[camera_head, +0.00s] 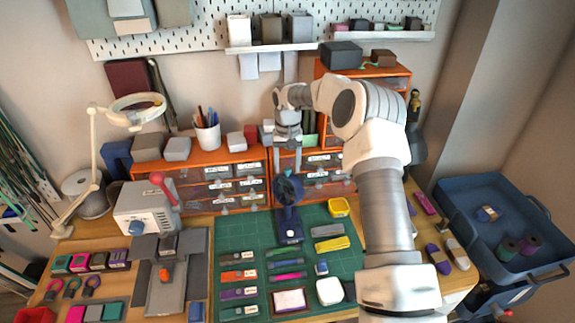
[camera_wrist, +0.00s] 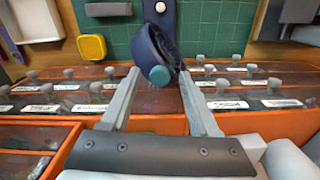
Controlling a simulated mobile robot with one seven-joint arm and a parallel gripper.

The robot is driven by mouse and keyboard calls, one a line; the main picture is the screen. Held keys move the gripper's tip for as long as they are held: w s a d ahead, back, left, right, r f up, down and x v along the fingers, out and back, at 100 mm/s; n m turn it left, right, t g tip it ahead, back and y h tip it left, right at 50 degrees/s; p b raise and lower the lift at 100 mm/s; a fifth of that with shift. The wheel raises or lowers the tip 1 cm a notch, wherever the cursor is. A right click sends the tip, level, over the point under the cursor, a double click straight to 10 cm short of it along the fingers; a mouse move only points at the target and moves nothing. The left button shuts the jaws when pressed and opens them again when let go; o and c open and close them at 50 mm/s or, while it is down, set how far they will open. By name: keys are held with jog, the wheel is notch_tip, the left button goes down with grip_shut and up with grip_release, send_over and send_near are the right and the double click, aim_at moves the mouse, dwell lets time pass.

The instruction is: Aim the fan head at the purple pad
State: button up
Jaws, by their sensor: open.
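The dark blue fan head (camera_head: 288,189) sits on a dark blue stand (camera_head: 289,226) at the back of the green mat. In the wrist view the round fan head (camera_wrist: 148,48), with a teal hub, lies at and between my fingertips. My gripper (camera_head: 291,160) points down just above the fan head; in the wrist view my gripper (camera_wrist: 160,76) has its fingers apart around the head's near side. I cannot tell whether they touch it. Small purple pieces show at the left (camera_head: 119,256) and on the mat (camera_head: 238,293); I cannot tell which is the purple pad.
Orange drawer units (camera_head: 221,172) stand close behind the fan. A yellow dish (camera_head: 339,207) is right of it. A grey machine (camera_head: 146,207) and a lamp (camera_head: 137,108) stand at the left. A blue bin (camera_head: 487,187) is at the right. Several flat strips lie on the green mat (camera_head: 257,237).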

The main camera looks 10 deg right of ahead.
grip_shut()
jog(key=shift+n, duration=0.3)
jog(key=n, duration=0.3)
jog(key=shift+r, duration=0.1)
jog(key=shift+n, duration=2.4)
grip_release()
